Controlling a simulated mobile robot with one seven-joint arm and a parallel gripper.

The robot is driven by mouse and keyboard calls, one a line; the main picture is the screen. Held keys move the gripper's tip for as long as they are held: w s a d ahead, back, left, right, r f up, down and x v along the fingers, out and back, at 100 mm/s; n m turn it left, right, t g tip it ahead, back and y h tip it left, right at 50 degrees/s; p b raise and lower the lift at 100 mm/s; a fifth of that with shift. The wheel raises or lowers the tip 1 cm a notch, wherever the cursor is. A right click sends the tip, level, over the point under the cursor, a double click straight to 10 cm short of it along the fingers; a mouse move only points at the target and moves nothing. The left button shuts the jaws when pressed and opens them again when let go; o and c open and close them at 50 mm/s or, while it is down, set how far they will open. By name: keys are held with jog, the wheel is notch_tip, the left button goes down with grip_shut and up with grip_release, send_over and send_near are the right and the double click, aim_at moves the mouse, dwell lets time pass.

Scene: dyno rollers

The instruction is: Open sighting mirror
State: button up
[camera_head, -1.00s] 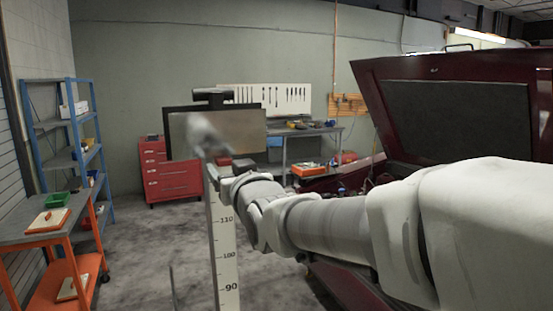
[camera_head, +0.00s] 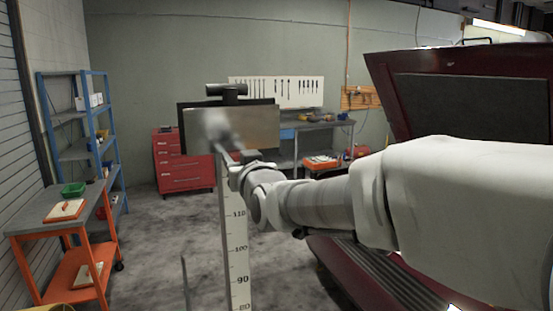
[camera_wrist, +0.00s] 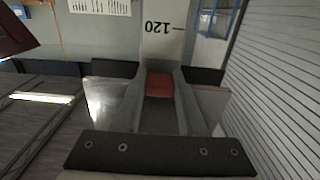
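The sighting mirror (camera_head: 262,128) is a flat reflective panel in front of a dark backing, at the top of the scale post (camera_head: 239,262). It faces me and shows a blurred reflection. My gripper (camera_head: 229,158) is at the mirror's lower edge, by the post; whether it touches the mirror cannot be told. In the wrist view my two grey fingers (camera_wrist: 162,78) stand apart. A red patch (camera_wrist: 159,86) shows between them; I cannot tell whether it is held or lies behind. The post with the mark 120 (camera_wrist: 163,28) is just past the fingertips.
A dark red car with its hood (camera_head: 455,100) raised stands at the right. An orange cart (camera_head: 70,228) and a blue shelf (camera_head: 76,155) stand at the left. A red tool chest (camera_head: 186,175) and a workbench are behind. Grey floor lies open between.

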grip_shut()
dwell(0.9)
